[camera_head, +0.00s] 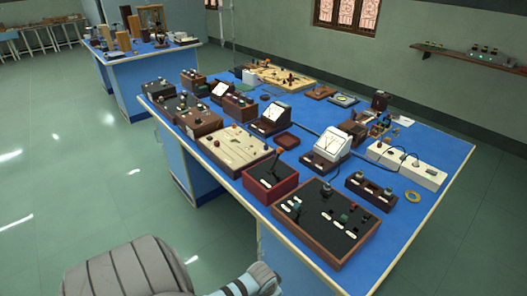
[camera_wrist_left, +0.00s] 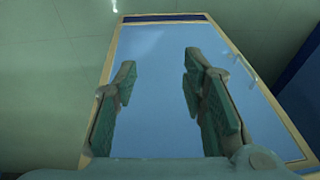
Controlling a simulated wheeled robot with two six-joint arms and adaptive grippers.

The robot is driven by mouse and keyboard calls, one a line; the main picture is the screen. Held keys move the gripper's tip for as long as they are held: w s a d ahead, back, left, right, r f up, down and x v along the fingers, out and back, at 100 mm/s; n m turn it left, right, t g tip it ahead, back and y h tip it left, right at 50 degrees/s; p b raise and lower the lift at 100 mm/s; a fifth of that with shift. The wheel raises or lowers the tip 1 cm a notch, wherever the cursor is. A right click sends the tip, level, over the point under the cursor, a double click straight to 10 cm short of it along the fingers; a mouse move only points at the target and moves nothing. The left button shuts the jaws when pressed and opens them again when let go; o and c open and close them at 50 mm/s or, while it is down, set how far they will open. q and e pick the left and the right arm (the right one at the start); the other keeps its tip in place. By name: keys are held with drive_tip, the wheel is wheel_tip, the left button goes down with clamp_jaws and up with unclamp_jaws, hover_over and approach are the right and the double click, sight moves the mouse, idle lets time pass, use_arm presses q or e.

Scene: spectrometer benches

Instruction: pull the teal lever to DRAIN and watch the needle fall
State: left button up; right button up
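I cannot pick out a teal lever for sure in the head view. A dark red box (camera_head: 270,196) near the front edge of the bench carries a dark upright lever (camera_head: 274,160). Beside it on the right is a wood-framed black panel (camera_head: 318,236) with several knobs and white labels. Two meters with white dials stand behind, one (camera_head: 331,144) nearer and one (camera_head: 273,114) farther; their needles are too small to read. In the left wrist view my left gripper (camera_wrist_left: 160,65) is open and empty. My right gripper is not in view.
The blue bench top (camera_head: 425,150) is crowded with instruments; its right side is clearer. A white socket strip (camera_head: 410,168) lies at the right. The left wrist view shows a bare blue surface (camera_wrist_left: 155,125) with pale edging. A second bench (camera_head: 125,62) stands at the back left.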

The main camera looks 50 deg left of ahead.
use_arm(q)
drive_tip(key=s+f, duration=0.3)
drive_tip(key=shift+d+f, duration=0.1)
idle(0.4)
drive_tip(key=s+d+f, duration=0.1)
drive_tip(key=s+f, duration=0.2)
drive_tip(key=s, duration=0.4)
drive_tip(key=s+d+f+g, duration=0.1)
drive_tip(key=s+f, duration=0.3)
drive_tip(key=s, duration=0.4)
drive_tip(key=s+d+f, duration=0.3)
drive_tip(key=s+f, duration=0.1)
drive_tip(key=s, duration=0.4)
drive_tip(key=shift+f+m+g, duration=0.25)
drive_tip(key=shift+m+g, duration=0.05)
drive_tip(key=shift+d, duration=0.1)
idle(0.5)
